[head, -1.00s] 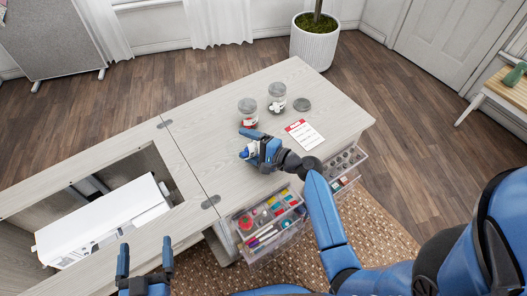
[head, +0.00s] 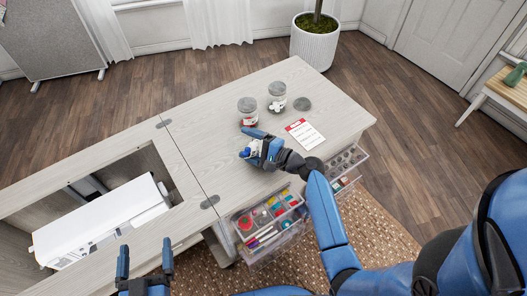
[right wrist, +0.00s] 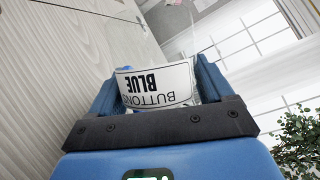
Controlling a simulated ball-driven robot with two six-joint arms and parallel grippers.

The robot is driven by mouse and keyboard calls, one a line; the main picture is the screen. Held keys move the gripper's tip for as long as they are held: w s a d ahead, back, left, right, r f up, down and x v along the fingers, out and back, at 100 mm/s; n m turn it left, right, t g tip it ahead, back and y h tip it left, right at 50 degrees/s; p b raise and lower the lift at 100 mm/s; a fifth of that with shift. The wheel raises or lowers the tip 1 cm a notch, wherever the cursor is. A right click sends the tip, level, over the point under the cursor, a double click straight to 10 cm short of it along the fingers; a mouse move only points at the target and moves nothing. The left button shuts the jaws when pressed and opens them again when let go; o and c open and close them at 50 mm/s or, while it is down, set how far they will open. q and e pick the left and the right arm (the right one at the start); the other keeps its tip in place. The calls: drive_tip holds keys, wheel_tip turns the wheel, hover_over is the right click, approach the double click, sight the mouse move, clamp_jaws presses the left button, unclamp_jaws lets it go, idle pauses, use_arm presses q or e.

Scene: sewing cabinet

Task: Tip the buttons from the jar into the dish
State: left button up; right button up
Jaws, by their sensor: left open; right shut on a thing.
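My right gripper (head: 249,147) is shut on a clear jar (head: 246,153) above the cabinet top. In the right wrist view the jar (right wrist: 158,85) sits between the fingers. Its white label reads "BLUE BUTTONS" upside down, and a bit of blue shows beside the label. The jar is tilted over; its mouth is hard to make out. I cannot make out a dish for certain; the area under the right gripper is hidden. My left gripper (head: 145,250) is open and empty at the lower left, away from the jar.
Two lidded jars, one with red (head: 248,111) and one with white buttons (head: 277,97), stand behind the gripper. A grey disc (head: 303,103) and a card (head: 305,134) lie to their right. Clear drawers (head: 268,225) stand open in front. A white sewing machine (head: 100,220) lies left.

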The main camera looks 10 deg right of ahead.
drive_tip(key=shift+d+f+m+y+b, duration=0.15)
drive_tip(key=shift+f+m+y+b, duration=0.15)
drive_tip(key=shift+m+b, duration=0.15)
drive_tip(key=shift+w+d+r+m+t+y+b, duration=0.2)
drive_tip(key=shift+d+r+m+t+y+b, duration=0.15)
drive_tip(key=shift+m, duration=0.4)
idle(0.9)
wheel_tip(320, 180, up, 3)
drive_tip(key=p, duration=0.3)
wheel_tip(320, 180, down, 3)
drive_tip(key=b, duration=0.3)
drive_tip(key=shift+f, duration=0.15)
